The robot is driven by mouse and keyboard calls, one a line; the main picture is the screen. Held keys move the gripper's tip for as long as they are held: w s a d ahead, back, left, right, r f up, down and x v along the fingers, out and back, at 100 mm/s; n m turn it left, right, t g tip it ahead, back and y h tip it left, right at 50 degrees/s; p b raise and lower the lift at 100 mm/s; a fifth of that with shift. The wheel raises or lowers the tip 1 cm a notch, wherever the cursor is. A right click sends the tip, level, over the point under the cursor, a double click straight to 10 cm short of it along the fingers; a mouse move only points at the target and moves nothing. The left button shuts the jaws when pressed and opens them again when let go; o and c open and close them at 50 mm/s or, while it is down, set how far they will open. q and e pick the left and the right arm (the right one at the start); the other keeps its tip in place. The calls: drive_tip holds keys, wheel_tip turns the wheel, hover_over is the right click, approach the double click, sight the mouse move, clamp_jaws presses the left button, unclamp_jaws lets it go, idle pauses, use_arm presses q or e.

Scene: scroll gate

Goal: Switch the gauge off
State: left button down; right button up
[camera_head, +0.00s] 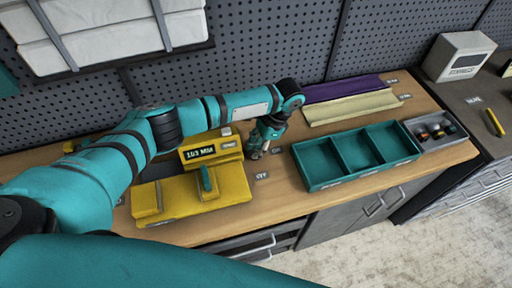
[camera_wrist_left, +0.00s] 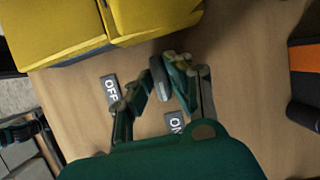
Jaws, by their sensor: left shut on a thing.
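The gauge (camera_head: 203,190) is a yellow device on the wooden bench with a dark display (camera_head: 199,152) that reads what looks like 103 MM. Its yellow body also shows in the left wrist view (camera_wrist_left: 80,30). My left gripper (camera_head: 258,152) is just right of the gauge, low over the bench. In the left wrist view it is shut on a small grey switch lever (camera_wrist_left: 160,80), which the fingers partly hide. An OFF label (camera_wrist_left: 111,89) and an ON label (camera_wrist_left: 176,124) lie on the bench near the fingers. I cannot tell which way the lever leans. My right gripper is not in view.
A teal tray (camera_head: 299,163) with three compartments stands right of the gripper. Behind it lie purple (camera_head: 342,89) and cream (camera_head: 350,108) strips. A grey bin (camera_head: 454,139) with small round parts is further right. Pegboard closes the back.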

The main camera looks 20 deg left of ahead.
use_arm(q)
drive_tip(key=shift+r+m+t+p, duration=0.15)
drive_tip(key=shift+m+t+p, duration=0.15)
drive_tip(key=shift+m+p, duration=0.35)
drive_tip(key=m+t+p, duration=0.1)
drive_tip(key=m+p, duration=0.1)
drive_tip(key=m, duration=0.1)
drive_tip(key=shift+s+r+y, duration=0.1)
drive_tip(key=shift+y, duration=0.2)
drive_tip(key=m+t+p, duration=0.2)
drive_tip(key=m+p, duration=0.2)
drive_tip(key=m, duration=0.1)
drive_tip(key=shift+m, duration=0.35)
drive_tip(key=m+t+p, duration=0.1)
drive_tip(key=m, duration=0.1)
drive_tip(key=shift+s+m, duration=0.1)
drive_tip(key=shift+m, duration=0.3)
drive_tip(key=shift+f+m+t+h, duration=0.1)
drive_tip(key=shift+m+t+h, duration=0.35)
drive_tip(key=shift+m, duration=0.85)
drive_tip(key=shift+f+m+t+h, duration=0.1)
drive_tip(key=shift+m+t+h, duration=0.35)
drive_tip(key=shift+m, duration=0.85)
